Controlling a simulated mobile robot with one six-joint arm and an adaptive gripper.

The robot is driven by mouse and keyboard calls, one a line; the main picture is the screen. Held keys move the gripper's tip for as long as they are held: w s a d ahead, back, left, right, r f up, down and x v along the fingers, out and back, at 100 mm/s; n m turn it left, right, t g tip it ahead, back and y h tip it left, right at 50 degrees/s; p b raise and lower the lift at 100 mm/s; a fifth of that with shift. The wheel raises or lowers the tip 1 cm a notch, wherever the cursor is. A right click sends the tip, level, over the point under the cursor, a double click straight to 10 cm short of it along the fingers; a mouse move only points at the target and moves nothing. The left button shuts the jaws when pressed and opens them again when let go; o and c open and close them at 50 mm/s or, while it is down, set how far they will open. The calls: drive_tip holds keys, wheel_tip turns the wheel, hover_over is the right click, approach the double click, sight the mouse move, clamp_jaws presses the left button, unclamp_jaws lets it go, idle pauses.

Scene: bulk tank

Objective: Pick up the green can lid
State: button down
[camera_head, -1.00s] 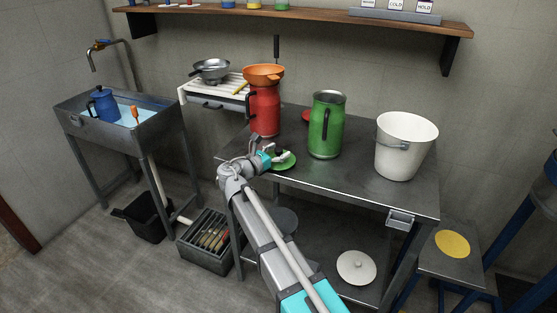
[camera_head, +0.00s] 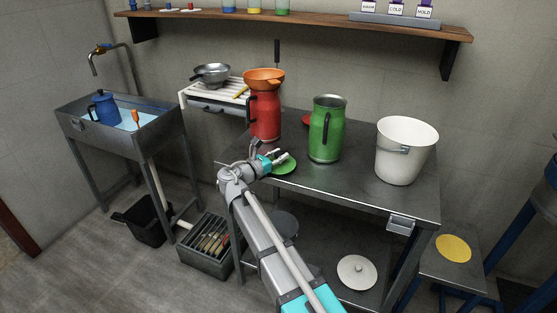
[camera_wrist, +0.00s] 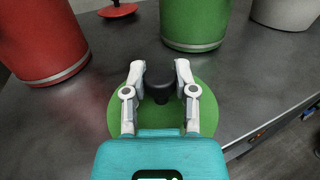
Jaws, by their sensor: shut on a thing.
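The green can lid (camera_head: 287,166) is a flat disc lying on the steel table, left of the green can (camera_head: 327,130). In the wrist view the lid (camera_wrist: 160,117) shows a dark knob (camera_wrist: 160,88) at its middle. My gripper (camera_head: 283,157) is low over the lid. In the wrist view my gripper (camera_wrist: 160,70) has one finger on each side of the knob, shut on the lid by it. The lid looks flat, and I cannot tell any gap under it. My gripper hides part of the lid in the head view.
A red can (camera_head: 265,115) with an orange funnel (camera_head: 263,77) stands behind my gripper. A red lid (camera_wrist: 118,10) lies behind. A white bucket (camera_head: 405,155) stands at the table's right. The tabletop front is clear.

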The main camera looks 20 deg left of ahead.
drive_tip(key=shift+r, duration=0.2)
wheel_tip(320, 180, up, 3)
drive_tip(key=p, duration=0.3)
drive_tip(key=shift+f, duration=0.1)
drive_tip(key=s+a+r+p, duration=0.3)
drive_tip(key=s+r+p, duration=0.7)
drive_tip(key=s, duration=0.3)
drive_tip(key=shift+s+a, duration=0.25)
idle(0.8)
wheel_tip(320, 180, up, 7)
drive_tip(key=p, duration=0.7)
hover_over(279, 153)
drive_tip(key=d, duration=0.3)
drive_tip(key=w+d+r+p, duration=0.5)
drive_tip(key=w+d, duration=0.4)
drive_tip(key=w, duration=0.2)
drive_tip(key=shift+w+d+r+p, duration=0.25)
drive_tip(key=shift+w+r+p, duration=0.1)
drive_tip(key=shift+w+p, duration=0.05)
drive_tip(key=shift+f, duration=0.2)
